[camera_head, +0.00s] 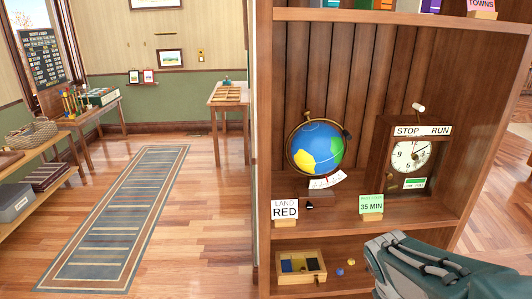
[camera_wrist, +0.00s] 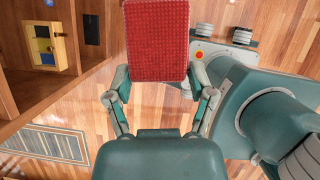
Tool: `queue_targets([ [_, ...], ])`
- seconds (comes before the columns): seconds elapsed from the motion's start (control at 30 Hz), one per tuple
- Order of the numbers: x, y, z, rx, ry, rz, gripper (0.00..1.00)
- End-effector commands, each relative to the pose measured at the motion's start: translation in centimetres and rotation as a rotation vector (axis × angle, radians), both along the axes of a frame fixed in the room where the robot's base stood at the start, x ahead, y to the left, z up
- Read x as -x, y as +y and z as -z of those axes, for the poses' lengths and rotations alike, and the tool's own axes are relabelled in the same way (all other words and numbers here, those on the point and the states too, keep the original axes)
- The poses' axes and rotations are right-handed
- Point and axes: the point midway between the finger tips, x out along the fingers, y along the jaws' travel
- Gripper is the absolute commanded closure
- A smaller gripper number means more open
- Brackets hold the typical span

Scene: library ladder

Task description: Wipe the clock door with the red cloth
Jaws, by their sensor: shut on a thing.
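The wooden clock (camera_head: 410,157) stands on the middle shelf at the right in the head view, with a white dial, a "STOP RUN" label on top and a small green-and-white panel below the dial. My gripper (camera_wrist: 157,84) is shut on the red cloth (camera_wrist: 157,40), a flat textured pad held between its fingers in the wrist view. The cloth and fingers are out of sight in the head view, where part of my arm shows low at the right, below the clock and apart from it.
A globe (camera_head: 316,148) stands left of the clock. A "LAND RED" card (camera_head: 285,209) and a "35 MIN" card (camera_head: 371,204) stand along the shelf's front. A small wooden box (camera_head: 300,267) sits on the lower shelf. The floor by the striped rug (camera_head: 120,215) is open.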

Motion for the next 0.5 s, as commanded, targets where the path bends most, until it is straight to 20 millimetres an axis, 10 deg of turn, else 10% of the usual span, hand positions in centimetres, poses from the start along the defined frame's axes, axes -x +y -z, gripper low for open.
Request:
queue_targets([
  [0.5,-6.5,1.8,2.5,0.001,0.006,0.442,0.68],
])
